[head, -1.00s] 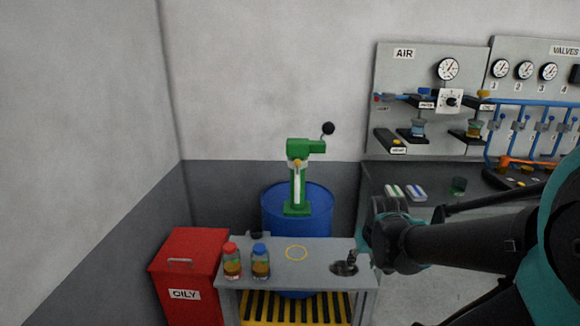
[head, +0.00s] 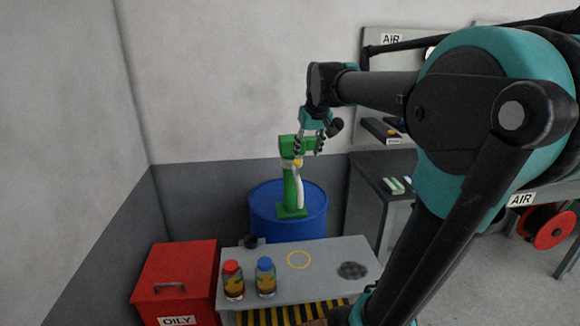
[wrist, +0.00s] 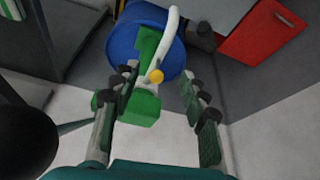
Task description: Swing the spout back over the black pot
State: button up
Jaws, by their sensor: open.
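The green pump (head: 293,178) stands on a blue drum (head: 315,217) behind the bench. Its white spout (head: 300,190) curves down on the pump's front side, with a yellow knob (head: 296,162) near its top. In the wrist view the spout (wrist: 173,25) arcs away from the yellow knob (wrist: 155,76). A small black pot (head: 251,242) sits at the bench's back left corner, left of the spout. My gripper (head: 309,146) is open at the pump head. In the wrist view its fingers (wrist: 159,80) appear on either side of the knob; contact cannot be told.
A red OILY bin (head: 175,270) stands left of the bench (head: 325,252). Two jars, red-capped (head: 232,280) and blue-capped (head: 265,277), stand at the bench's front left. A yellow ring (head: 299,259) and dark grate (head: 352,270) mark its top. A grey cabinet (head: 380,205) stands right of the drum.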

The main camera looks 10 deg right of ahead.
send_near(298, 161)
jog(key=x, duration=1.3)
jog(key=shift+c, duration=0.5)
grip_shut()
dwell(0.3)
